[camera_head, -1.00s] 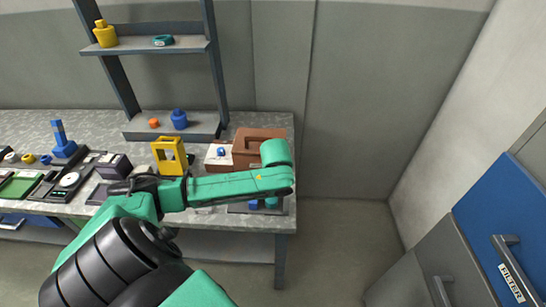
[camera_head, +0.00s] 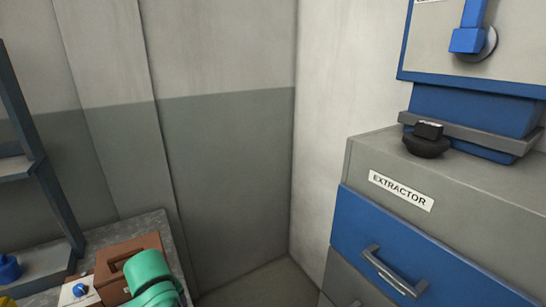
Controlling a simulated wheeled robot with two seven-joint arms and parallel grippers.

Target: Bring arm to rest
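Part of my green arm (camera_head: 152,280) shows at the lower left, in front of a brown case on the bench. Neither of my grippers is in view, so whether they are open or shut is hidden.
On the bench (camera_head: 150,226) are the brown case (camera_head: 112,262) and a white box with a blue knob (camera_head: 80,292). A dark shelf rack (camera_head: 38,165) stands left. At right is a grey cabinet (camera_head: 450,185) labelled EXTRACTOR with a blue drawer (camera_head: 370,238). The middle floor (camera_head: 255,288) looks clear.

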